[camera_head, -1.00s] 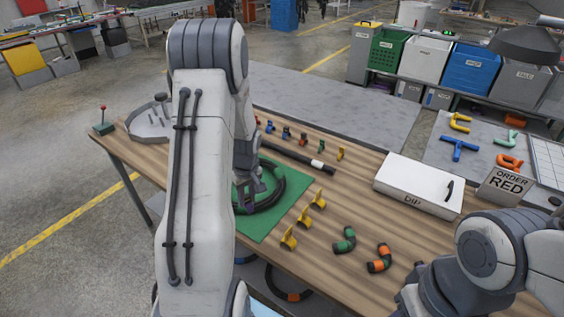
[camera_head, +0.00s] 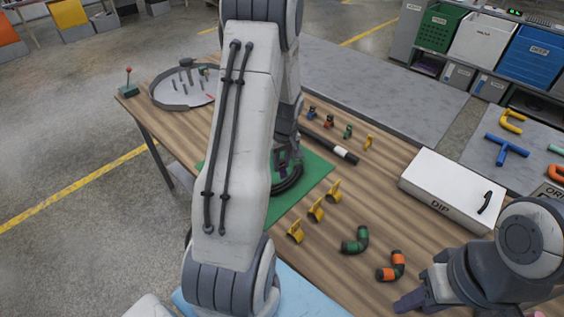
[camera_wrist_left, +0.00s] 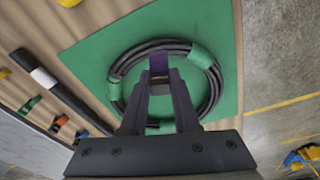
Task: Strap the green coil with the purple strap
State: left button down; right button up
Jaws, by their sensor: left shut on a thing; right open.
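The coil is a black hose ring with green sections, lying on a green mat. It shows in the head view (camera_head: 291,184), partly behind my left arm, and nearly whole in the left wrist view (camera_wrist_left: 212,88). My left gripper (camera_head: 287,158) is over the coil; in the left wrist view (camera_wrist_left: 159,78) it is shut on the purple strap (camera_wrist_left: 158,63). The strap appears just inside the coil's rim; I cannot tell whether it touches the hose. My right gripper (camera_head: 408,301) is open and empty near the table's front edge, away from the coil.
Several yellow clips (camera_head: 316,210) stand beside the mat (camera_head: 322,172). A green-black elbow (camera_head: 356,240) and an orange-black elbow (camera_head: 392,266) lie nearer. A black tube with a white band (camera_head: 341,152) lies behind. A white DIP box (camera_head: 452,188) stands right.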

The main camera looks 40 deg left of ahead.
aim_at(281, 186)
pick_arm(q)
jog(key=shift+s+f+b, duration=0.1)
jog(key=shift+f+b, duration=1.6)
jog(key=shift+f, duration=0.3)
jog(key=shift+f+b, duration=0.3)
jog(key=shift+b, duration=0.05)
jog(key=shift+f+b, duration=0.75)
jog(key=shift+f, duration=0.1)
jog(key=shift+f+b, duration=0.5)
jog(key=shift+f, duration=0.1)
jog(key=shift+s+d+f+b, duration=0.1)
jog(key=shift+s+f+b, duration=0.1)
jog(key=shift+f+b, duration=0.25)
jog(key=shift+s+d+f+b, duration=0.1)
jog(key=shift+s+f+b, duration=0.05)
jog(key=shift+f+b, duration=0.25)
dwell(0.9)
jog(key=c, duration=0.6)
grip_release()
jog(key=shift+w+r, duration=0.1)
jog(key=shift+r, duration=0.25)
jog(key=r, duration=0.7)
jog(key=d+r, duration=0.1)
jog(key=r, duration=0.3)
jog(key=shift+r, duration=0.25)
